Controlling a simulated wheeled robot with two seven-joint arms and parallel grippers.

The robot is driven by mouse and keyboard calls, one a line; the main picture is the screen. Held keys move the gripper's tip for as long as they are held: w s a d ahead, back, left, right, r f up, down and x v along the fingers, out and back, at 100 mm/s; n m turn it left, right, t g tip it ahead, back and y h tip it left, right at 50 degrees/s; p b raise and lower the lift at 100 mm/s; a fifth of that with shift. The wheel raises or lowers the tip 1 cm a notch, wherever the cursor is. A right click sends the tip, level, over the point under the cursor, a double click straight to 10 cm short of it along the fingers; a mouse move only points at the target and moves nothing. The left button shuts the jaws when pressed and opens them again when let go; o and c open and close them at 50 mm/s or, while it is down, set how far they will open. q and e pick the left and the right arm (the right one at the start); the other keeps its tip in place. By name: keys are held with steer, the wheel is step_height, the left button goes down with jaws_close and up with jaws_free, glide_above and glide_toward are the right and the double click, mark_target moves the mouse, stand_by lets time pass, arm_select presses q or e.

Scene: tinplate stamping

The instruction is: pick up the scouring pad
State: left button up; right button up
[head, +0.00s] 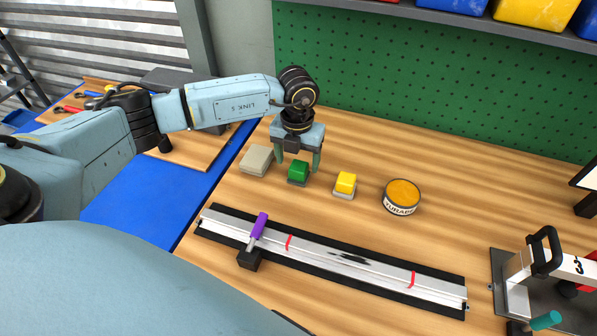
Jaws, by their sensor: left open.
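A small green block (298,170) on a grey base sits on the wooden worktop; it looks most like the scouring pad, though its texture is too small to be sure. My left gripper (298,164) points down at it, open, with one finger on each side of the block in the picture. Whether the fingers touch it I cannot tell. A yellow block (345,183) on a pale base sits to its right, and a beige-grey block (256,160) to its left. My right gripper is out of view.
A round tin with an orange top (402,194) stands further right. A long metal rail (335,262) with a purple-handled lever (259,226) lies in front. A press-like device (545,270) is at right. A green pegboard (400,90) stands behind.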

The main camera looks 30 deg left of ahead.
mark_target(299, 165)
arm_select(q)
step_height(299, 165, down, 4)
steer(key=shift+w+d, duration=0.1)
steer(key=shift+w, duration=0.05)
steer(key=c, duration=1.1)
